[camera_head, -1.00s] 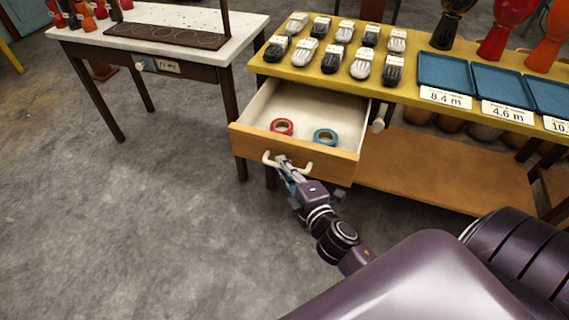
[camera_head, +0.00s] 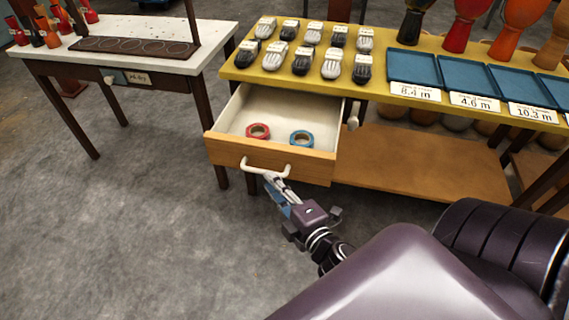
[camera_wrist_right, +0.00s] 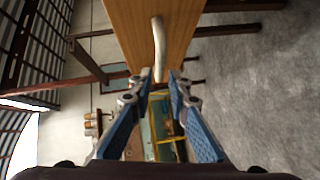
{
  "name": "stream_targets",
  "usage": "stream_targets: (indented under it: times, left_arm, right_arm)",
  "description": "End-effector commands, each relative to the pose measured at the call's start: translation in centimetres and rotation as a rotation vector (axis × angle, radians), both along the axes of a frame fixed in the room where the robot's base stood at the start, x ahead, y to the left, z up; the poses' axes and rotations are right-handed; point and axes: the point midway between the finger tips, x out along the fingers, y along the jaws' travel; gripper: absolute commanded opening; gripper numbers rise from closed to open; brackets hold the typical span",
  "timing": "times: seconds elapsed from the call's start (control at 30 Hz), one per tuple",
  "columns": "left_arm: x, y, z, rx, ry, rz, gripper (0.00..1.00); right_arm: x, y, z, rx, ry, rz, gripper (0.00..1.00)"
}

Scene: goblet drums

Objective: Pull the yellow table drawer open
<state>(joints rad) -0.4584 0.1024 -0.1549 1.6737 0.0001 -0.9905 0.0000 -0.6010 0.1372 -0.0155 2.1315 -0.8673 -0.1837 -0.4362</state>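The yellow table (camera_head: 375,97) has its wooden drawer (camera_head: 265,153) pulled well out, with the white inside showing. A pale bar handle (camera_head: 266,169) is on the drawer front. In the right wrist view the drawer front (camera_wrist_right: 185,25) and handle (camera_wrist_right: 158,45) are just beyond the fingertips. My right gripper (camera_head: 271,178) is at the handle's near side, its tips close under the bar. In the wrist view the right gripper (camera_wrist_right: 161,76) has a gap between its blue-padded fingers, and they do not clasp the bar. My left gripper is not in view.
A red tape roll (camera_head: 258,131) and a blue one (camera_head: 301,138) lie in the drawer. A white-topped table (camera_head: 140,50) is at left. The floor in front is open.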

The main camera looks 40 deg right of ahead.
Motion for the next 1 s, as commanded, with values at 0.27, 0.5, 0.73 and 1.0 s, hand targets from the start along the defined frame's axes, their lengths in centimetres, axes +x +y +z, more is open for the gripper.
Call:
stream_targets:
  times: [0.27,0.5,0.73,1.0]
  left_arm:
    - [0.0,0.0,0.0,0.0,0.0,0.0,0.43]
    - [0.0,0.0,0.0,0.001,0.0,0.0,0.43]
    - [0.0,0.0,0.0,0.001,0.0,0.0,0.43]
    - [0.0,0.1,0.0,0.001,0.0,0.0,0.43]
  right_arm:
    - [-4.3,0.2,0.5,0.0,0.002,-0.003,0.17]
    - [-5.6,0.3,0.8,-0.002,0.0,-0.001,0.17]
    - [-5.7,0.4,0.9,-0.002,0.0,0.0,0.17]
    - [-5.6,0.4,0.9,-0.002,0.0,0.0,0.17]
